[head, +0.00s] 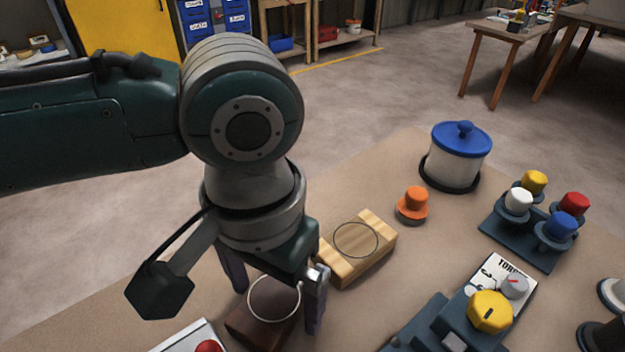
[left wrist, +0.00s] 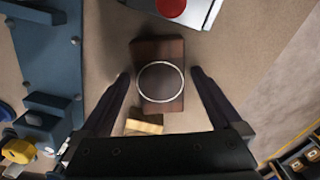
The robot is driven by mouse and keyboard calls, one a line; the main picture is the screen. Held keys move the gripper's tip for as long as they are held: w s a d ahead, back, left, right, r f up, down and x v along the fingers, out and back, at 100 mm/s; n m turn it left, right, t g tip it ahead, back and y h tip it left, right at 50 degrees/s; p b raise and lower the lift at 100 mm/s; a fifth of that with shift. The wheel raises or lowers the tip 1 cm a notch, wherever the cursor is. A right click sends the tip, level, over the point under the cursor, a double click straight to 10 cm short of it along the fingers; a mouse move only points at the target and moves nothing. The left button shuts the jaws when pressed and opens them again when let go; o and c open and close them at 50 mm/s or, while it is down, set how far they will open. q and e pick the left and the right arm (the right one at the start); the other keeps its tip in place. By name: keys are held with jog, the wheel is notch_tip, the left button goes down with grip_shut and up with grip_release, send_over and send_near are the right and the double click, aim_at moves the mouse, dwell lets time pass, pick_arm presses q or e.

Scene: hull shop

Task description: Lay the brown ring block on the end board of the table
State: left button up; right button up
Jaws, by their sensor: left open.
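The brown ring block (head: 247,325) is a dark brown block with a pale ring on its top, lying on the table (head: 120,318). In the left wrist view the brown ring block (left wrist: 158,54) shows whole. My left gripper (head: 277,304) points down, open, with one finger on each side of the block. The left wrist view shows the gripper (left wrist: 161,77) with a gap beside the block; whether the fingertips reach its height I cannot tell. A light wooden board (head: 371,258) with a thin dark circle on top lies just beyond the gripper.
Right of the board stand an orange knob (head: 413,202), a blue-lidded pot (head: 460,158) and a rack of coloured pegs (head: 518,238). A panel with a yellow dial (head: 490,311) sits at the front right. A red button (head: 208,347) is near the front edge.

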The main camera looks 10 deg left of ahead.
aim_at(275, 297)
pick_arm(q)
notch_tip(275, 297, up, 12)
jog(key=p, duration=0.4)
jog(key=s+d+f+t+h, duration=0.2)
jog(key=s+d+h, duration=0.2)
jog(key=s+d, duration=0.1)
jog(key=s+a+y, duration=0.1)
jog(key=s+a, duration=0.1)
jog(key=a, duration=0.2)
jog(key=s+a+f+t+y, duration=0.1)
jog(key=s+a, duration=0.1)
jog(key=a, duration=0.3)
jog(key=s+a+f+n+y, duration=0.1)
jog(key=s+a, duration=0.2)
jog(key=a, duration=0.2)
jog(key=shift+s+a+f+t+y, duration=0.1)
jog(key=shift+a+f+t+y, duration=0.1)
jog(key=shift+t+y, duration=0.15)
